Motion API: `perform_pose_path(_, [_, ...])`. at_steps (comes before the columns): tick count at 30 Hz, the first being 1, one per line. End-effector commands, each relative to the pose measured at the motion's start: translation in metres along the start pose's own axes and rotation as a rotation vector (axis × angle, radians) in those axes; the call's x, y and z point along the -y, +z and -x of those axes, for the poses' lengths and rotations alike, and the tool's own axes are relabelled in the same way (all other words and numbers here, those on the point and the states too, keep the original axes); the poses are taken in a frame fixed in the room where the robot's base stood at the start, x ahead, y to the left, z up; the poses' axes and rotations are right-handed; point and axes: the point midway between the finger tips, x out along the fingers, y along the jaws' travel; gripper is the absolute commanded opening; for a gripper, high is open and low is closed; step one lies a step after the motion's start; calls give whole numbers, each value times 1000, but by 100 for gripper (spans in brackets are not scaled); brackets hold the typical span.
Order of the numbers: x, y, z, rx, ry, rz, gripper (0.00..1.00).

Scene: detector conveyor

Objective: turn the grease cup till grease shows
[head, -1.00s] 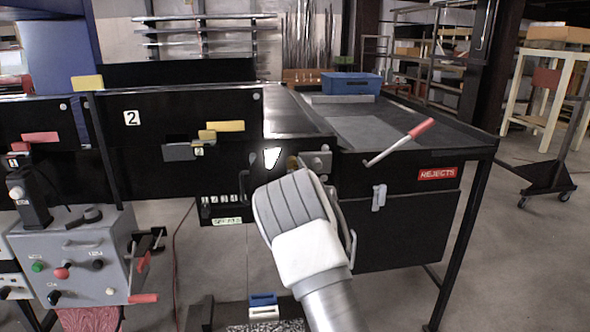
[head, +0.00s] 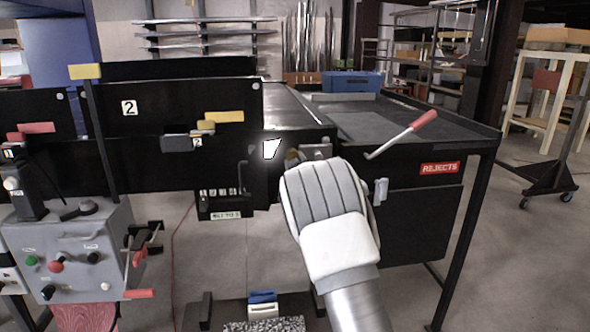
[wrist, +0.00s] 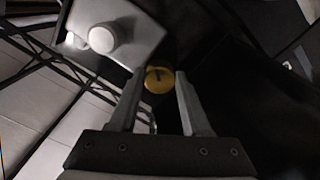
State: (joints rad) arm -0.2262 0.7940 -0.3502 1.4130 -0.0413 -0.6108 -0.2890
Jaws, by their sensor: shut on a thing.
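The grease cup is a round brass-yellow knob (wrist: 159,80) with a dark slot-like mark on its face, seen end-on in the wrist view. My gripper (wrist: 161,76) has one finger on each side of it, closed on it at the fingertips. In the head view a small brass bit of the cup (head: 291,157) shows just above my wrist, by the grey bearing block at the conveyor end. My fingers are hidden there behind my wrist. I cannot make out any grease.
A grey block with a round boss (wrist: 102,38) sits close to the left finger in the wrist view. A red-handled lever (head: 412,130) and the REJECTS table (head: 480,145) are right of my arm. A grey control box (head: 75,250) stands at left.

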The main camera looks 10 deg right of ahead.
Motion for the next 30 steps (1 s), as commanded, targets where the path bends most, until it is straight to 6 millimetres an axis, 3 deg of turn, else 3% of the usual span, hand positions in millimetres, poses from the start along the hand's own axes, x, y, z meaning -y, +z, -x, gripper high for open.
perform_pose_path(15, [2,1,0,-2,1,-370,0])
perform_pose_path(30, [1,-2,0,-2,1,-464,0])
